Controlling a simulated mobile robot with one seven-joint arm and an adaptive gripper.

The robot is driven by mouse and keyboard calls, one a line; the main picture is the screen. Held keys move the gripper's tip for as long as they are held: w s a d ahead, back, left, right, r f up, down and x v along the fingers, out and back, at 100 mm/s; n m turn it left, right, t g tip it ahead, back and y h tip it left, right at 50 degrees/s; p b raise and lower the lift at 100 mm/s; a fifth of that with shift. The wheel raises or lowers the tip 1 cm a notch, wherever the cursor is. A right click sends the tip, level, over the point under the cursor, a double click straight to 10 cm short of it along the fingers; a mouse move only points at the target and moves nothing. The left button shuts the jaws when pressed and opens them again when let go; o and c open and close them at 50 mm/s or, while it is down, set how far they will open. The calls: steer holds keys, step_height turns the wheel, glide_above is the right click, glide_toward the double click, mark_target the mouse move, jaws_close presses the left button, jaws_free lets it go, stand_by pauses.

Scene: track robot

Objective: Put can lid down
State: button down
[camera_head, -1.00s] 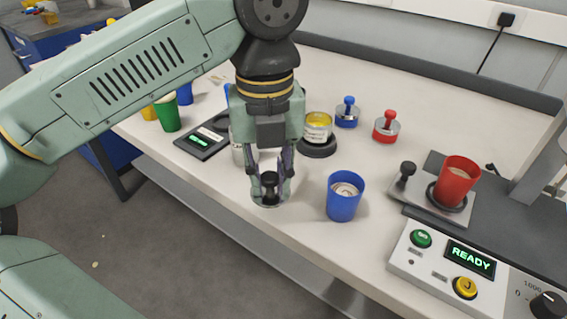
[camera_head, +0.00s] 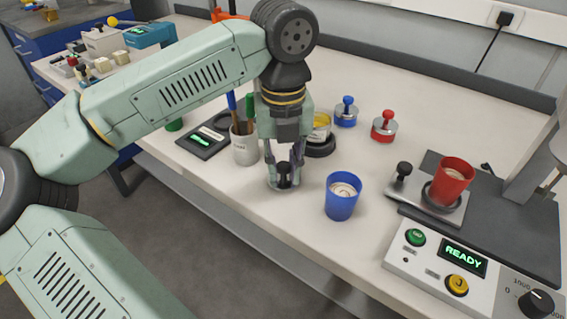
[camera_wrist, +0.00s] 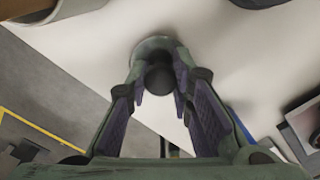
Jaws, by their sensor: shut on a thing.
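My gripper (camera_head: 284,172) is shut on the black knob of the can lid (camera_head: 283,187), a round metallic disc. The lid is level, at or just above the white table near its front edge; I cannot tell whether it touches. The wrist view shows the round black knob (camera_wrist: 158,79) between my fingertips and part of the lid (camera_wrist: 152,45) beyond it. An open can with yellow contents (camera_head: 320,128) stands behind and right of my gripper on a black round base, partly hidden by my arm.
A blue cup (camera_head: 341,200) stands close to the right of the lid. A pale pen holder (camera_head: 245,151) stands just left of my gripper. Blue-knobbed (camera_head: 346,115) and red-knobbed (camera_head: 384,128) lids stand behind. A red cup (camera_head: 452,182) is at right above the control box (camera_head: 440,262).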

mark_target(284, 165)
steer(key=shift+f, duration=0.2)
steer(key=c, duration=1.4)
jaws_free()
steer(key=shift+r, duration=0.1)
steer(key=shift+r, duration=0.3)
step_height(284, 165, up, 12)
steer(key=shift+f, duration=0.15)
